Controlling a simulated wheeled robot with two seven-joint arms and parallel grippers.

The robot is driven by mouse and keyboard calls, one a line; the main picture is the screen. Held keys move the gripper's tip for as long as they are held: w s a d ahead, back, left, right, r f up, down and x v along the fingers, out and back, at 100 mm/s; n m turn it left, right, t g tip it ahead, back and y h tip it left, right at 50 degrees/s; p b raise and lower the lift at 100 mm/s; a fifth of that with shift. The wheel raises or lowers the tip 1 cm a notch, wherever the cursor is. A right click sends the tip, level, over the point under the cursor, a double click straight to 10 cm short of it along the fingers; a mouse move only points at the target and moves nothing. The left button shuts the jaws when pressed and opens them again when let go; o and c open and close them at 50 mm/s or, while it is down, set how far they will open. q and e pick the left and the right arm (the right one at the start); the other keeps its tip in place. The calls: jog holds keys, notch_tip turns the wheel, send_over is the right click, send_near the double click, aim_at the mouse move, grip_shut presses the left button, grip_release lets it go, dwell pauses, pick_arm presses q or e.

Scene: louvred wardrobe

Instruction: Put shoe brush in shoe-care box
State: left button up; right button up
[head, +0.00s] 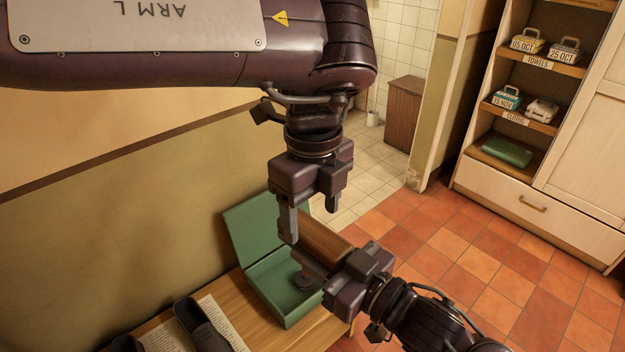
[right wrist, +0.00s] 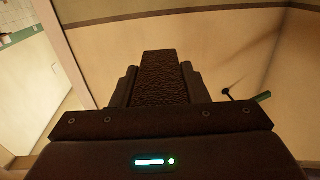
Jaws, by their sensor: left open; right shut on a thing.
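The shoe-care box (head: 262,268) is an open green box on the wooden bench, its lid raised against the wall side. The shoe brush (head: 327,243), with a brown wooden back, is held in my right gripper (head: 322,270) above the box's right side. In the right wrist view its dark textured face (right wrist: 168,80) fills the space between the fingers. My left gripper (head: 310,225) points down beside the brush, open; whether it touches the brush I cannot tell. My grippers hide part of the box.
The wooden bench (head: 250,338) holds a dark shoe (head: 205,328) on a printed sheet (head: 165,340), with another dark thing (head: 127,343) at the left. A wall stands behind. Shelves (head: 505,125) with labelled boxes and a green case (head: 507,152) stand far right, across clear tiled floor.

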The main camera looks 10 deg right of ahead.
pick_arm(q)
jog(key=shift+f, duration=1.45)
jog(key=c, duration=1)
jog(key=shift+c, duration=0.9)
pick_arm(e)
jog(key=o, duration=1.1)
